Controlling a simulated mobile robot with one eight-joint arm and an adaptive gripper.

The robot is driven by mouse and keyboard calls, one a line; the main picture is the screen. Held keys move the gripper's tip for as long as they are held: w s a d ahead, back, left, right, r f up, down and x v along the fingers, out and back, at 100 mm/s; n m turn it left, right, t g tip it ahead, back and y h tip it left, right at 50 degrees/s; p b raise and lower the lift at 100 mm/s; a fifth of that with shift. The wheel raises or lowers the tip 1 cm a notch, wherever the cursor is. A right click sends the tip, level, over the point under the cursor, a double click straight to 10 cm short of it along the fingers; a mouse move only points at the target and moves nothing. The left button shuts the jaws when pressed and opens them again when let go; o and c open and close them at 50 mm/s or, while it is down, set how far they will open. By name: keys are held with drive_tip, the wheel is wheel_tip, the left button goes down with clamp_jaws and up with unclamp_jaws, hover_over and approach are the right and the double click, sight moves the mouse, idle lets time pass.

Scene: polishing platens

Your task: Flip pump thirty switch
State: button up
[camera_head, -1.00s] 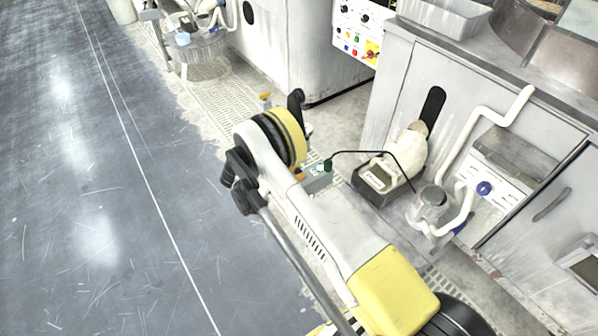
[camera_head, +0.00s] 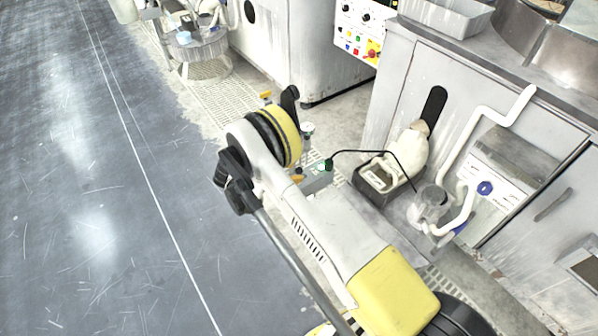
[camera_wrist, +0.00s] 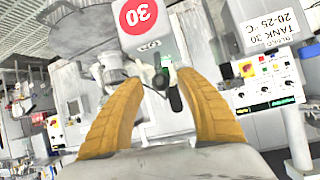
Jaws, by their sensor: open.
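A grey box with a red round "30" label (camera_wrist: 138,16) stands at the top of the wrist view, its writing turned over. A small dark and green part with a black cable (camera_wrist: 161,80) shows beyond the fingertips; I cannot tell whether it is the pump switch or its position. In the head view a small grey box (camera_head: 318,181) with a green part and black cable sits on the floor grating beside my arm. Contact cannot be told.
In the head view, a grey bin with a white container (camera_head: 375,180) and white pipes (camera_head: 487,122) stand right of my arm before a cabinet (camera_head: 400,75). A control panel (camera_head: 357,30) is behind. Dark floor (camera_head: 90,200) at left is clear.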

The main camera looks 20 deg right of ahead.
drive_tip(key=v, duration=0.9)
drive_tip(key=shift+a+r, duration=0.15)
drive_tip(key=shift+a, duration=0.05)
